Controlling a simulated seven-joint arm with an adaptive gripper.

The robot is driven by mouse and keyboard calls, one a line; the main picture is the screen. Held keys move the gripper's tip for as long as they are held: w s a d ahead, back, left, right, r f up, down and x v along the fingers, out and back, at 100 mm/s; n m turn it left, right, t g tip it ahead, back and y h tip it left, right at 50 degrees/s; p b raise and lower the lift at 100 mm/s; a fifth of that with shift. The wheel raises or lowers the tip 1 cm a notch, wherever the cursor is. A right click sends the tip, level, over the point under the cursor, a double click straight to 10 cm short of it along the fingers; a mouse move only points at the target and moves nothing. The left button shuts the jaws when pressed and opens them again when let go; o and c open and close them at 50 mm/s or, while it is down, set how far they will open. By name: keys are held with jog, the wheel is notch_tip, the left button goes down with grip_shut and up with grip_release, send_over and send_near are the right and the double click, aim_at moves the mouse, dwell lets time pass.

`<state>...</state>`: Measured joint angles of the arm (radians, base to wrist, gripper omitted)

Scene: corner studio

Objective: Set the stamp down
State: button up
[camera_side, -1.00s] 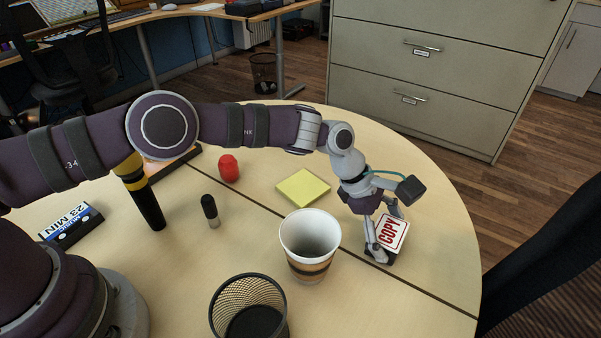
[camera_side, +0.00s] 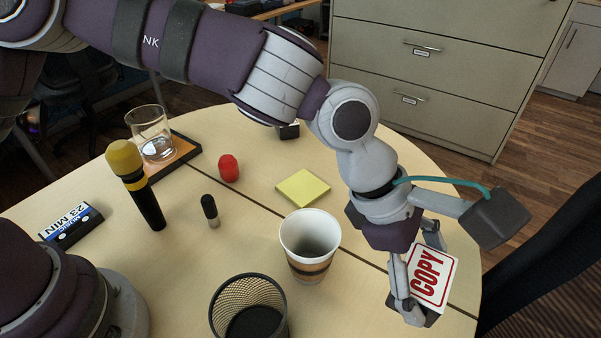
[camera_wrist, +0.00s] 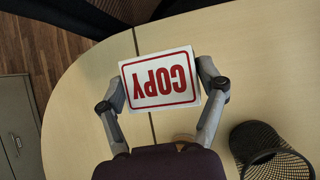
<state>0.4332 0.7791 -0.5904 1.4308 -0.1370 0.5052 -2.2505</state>
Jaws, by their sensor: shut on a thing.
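The stamp (camera_side: 431,276) is a block with a white top face, a red border and the red word COPY. My gripper (camera_side: 420,285) is shut on it, with one finger on each side. In the side view the stamp is tilted and appears raised above the right part of the round table (camera_side: 250,205). In the wrist view the stamp (camera_wrist: 160,80) sits between the two fingertips of my gripper (camera_wrist: 163,88), its lettering upside down. Its underside is mostly hidden, and the exact gap to the table cannot be told.
A paper cup (camera_side: 309,247) and a black mesh cup (camera_side: 249,305) stand left of my gripper. Table around the pad is clear.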

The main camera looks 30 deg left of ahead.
jog(key=shift+s+f, duration=0.25)
jog(key=shift+s, duration=0.4)
jog(key=shift+s+f, duration=0.25)
jog(key=shift+s, duration=0.35)
notch_tip(320, 180, down, 9)
jog(key=shift+f, duration=0.15)
jog(key=shift+f, duration=0.15)
jog(key=o, duration=1.2)
jog(key=shift+c, duration=0.2)
